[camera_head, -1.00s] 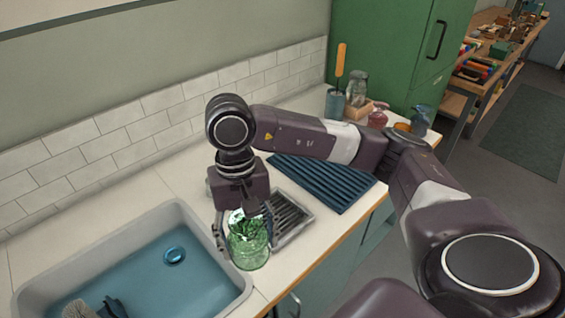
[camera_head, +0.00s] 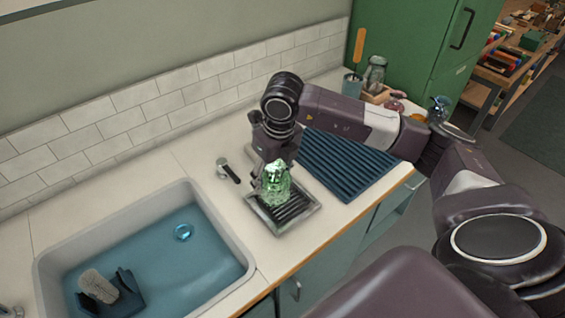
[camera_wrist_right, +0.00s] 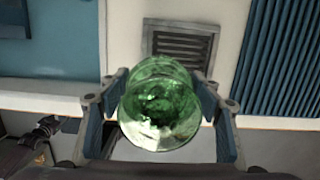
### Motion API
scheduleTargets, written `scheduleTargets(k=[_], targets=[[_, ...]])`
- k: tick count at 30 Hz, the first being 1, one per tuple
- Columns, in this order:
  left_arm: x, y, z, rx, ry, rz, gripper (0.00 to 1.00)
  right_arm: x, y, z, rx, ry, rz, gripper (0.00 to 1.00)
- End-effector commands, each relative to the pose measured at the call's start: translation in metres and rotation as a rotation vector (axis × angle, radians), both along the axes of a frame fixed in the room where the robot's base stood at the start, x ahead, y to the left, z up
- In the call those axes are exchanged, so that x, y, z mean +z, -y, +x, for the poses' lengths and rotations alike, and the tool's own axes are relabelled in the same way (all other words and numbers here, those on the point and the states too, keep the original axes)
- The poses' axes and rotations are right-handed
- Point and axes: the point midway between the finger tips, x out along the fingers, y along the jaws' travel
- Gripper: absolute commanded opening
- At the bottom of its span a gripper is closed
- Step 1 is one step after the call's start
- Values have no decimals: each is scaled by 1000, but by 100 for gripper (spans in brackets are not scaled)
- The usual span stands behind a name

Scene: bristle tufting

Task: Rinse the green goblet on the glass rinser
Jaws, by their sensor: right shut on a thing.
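The green goblet (camera_head: 275,186) is clear, patterned green glass. My right gripper (camera_head: 271,180) is shut on it and holds it over the glass rinser (camera_head: 259,217), a metal tray with a dark slatted grate set on the counter. In the head view the goblet overlaps the grate; I cannot tell whether it touches it. In the right wrist view the goblet (camera_wrist_right: 160,103) sits between the two fingers of my right gripper (camera_wrist_right: 160,88), and the rinser grate (camera_wrist_right: 182,46) shows beyond it. My left gripper is not in view.
A sink (camera_head: 215,225) with a brush (camera_head: 98,286) lies left of the rinser. A blue ridged mat (camera_head: 348,166) lies to the right. A jar (camera_head: 375,74) and other items stand at the back right.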

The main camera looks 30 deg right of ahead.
Motion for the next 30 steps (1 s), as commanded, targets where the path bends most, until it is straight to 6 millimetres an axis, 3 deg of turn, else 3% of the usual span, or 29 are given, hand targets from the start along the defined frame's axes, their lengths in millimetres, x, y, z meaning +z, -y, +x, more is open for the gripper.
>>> scheduleTargets(k=[6,12,20,30], targets=[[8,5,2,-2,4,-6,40,-5,28,16,-502,-1,0,36],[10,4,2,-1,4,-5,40,-9,44,23,-777,0,1,36],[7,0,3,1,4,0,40,-16,48,25,-844,0,1,36],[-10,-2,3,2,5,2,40,-44,47,24,-841,-1,2,36]])
